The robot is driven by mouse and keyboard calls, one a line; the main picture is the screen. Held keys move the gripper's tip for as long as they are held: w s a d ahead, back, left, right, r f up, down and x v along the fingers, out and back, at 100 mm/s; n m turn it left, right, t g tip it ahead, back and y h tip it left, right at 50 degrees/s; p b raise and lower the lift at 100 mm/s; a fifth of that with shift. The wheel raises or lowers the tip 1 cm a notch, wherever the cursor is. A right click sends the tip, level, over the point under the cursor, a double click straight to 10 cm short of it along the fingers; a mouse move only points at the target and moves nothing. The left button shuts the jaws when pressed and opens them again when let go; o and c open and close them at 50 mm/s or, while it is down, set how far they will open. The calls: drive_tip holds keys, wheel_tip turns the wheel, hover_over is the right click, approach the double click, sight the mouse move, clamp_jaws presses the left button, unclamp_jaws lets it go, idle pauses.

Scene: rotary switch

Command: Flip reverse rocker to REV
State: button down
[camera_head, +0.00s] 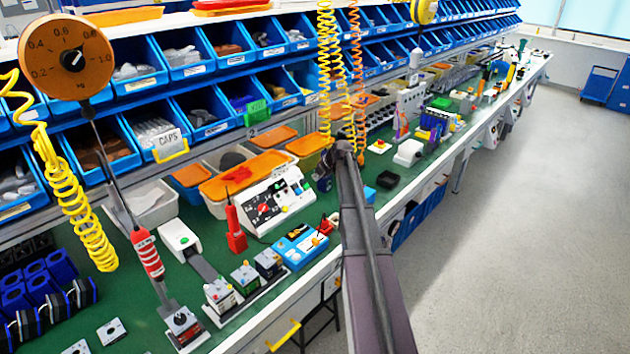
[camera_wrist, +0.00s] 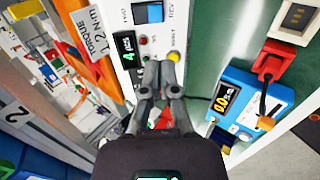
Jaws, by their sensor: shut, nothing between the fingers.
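A white control box (camera_head: 268,203) with a black dial and small coloured buttons stands on the green bench in the head view. In the wrist view, the blue rocker (camera_wrist: 148,12) is at the top edge of the box's panel (camera_wrist: 132,77), between two labels; the one on its right seems to read REV. I cannot tell which way the rocker is tilted. My gripper (camera_wrist: 161,72) is shut and empty over the panel, below the rocker in the picture and apart from it. It partly hides the dial. In the head view my gripper (camera_head: 323,178) is right of the box.
A yellow button (camera_wrist: 173,57), a red button (camera_wrist: 143,40) and a green display (camera_wrist: 126,46) are near my fingertips. A blue meter (camera_head: 300,246) stands in front of the box. Orange bins (camera_head: 245,172) are behind it. Coiled hoses (camera_head: 325,70) hang near my arm.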

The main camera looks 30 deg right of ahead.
sight(299, 191)
drive_tip(key=shift+b+x, duration=4.95)
drive_tip(key=shift+x, duration=1.6)
drive_tip(key=shift+w+f+b, duration=0.15)
drive_tip(key=shift+f+b, duration=0.35)
drive_tip(key=shift+b, duration=0.05)
drive_tip(key=shift+r, duration=0.2)
drive_tip(key=shift+r+p, duration=0.2)
drive_tip(key=shift+p, duration=0.25)
drive_tip(key=shift+r+p, duration=0.6)
